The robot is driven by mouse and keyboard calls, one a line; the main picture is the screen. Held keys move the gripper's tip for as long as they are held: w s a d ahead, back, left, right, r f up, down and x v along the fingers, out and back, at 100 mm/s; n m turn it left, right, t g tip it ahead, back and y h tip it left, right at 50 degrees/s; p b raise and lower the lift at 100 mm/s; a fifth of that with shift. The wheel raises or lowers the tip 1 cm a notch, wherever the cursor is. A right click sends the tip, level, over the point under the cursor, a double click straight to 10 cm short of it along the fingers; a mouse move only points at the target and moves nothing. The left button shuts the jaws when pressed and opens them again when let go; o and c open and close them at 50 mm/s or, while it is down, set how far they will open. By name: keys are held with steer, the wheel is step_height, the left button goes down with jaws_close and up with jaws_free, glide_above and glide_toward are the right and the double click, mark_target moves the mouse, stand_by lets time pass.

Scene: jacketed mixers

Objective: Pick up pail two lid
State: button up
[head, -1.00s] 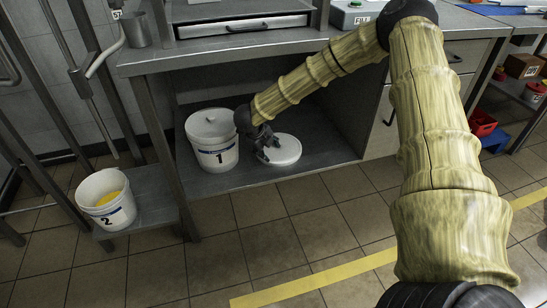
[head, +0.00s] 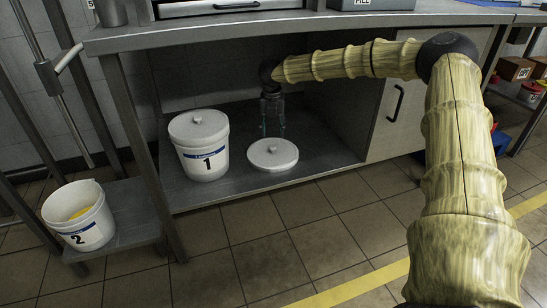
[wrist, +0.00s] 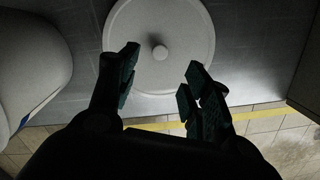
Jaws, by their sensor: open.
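The pail two lid is a round white-grey disc with a small centre knob (head: 273,154). It lies flat on the grey lower shelf, right of pail 1, and also shows in the wrist view (wrist: 178,58). My gripper (head: 273,128) is open above and behind the lid in the head view. In the wrist view, its fingers (wrist: 160,82) are spread, with the knob between and beyond the tips; nothing is held. Pail 2 (head: 90,232), white and lidless with yellow contents, stands on a low side shelf at left.
Pail 1 (head: 205,160), with its lid on, stands close left of the loose lid and also shows in the wrist view (wrist: 30,60). The worktop (head: 240,26) overhangs the shelf. A table leg (head: 148,160) stands between the pails. A cabinet (head: 400,110) bounds the right.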

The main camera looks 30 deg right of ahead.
steer(key=b, duration=0.2)
glide_above(273, 147)
steer(key=f, duration=0.4)
steer(key=shift+s+a, duration=0.25)
steer(key=shift+a, duration=0.05)
steer(key=f+b, duration=0.4)
steer(key=f, duration=0.1)
steer(key=shift+w+d+f, duration=0.1)
steer(key=shift+w+d, duration=0.1)
steer(key=shift+d, duration=0.05)
steer(key=shift+c, duration=0.2)
jaws_close()
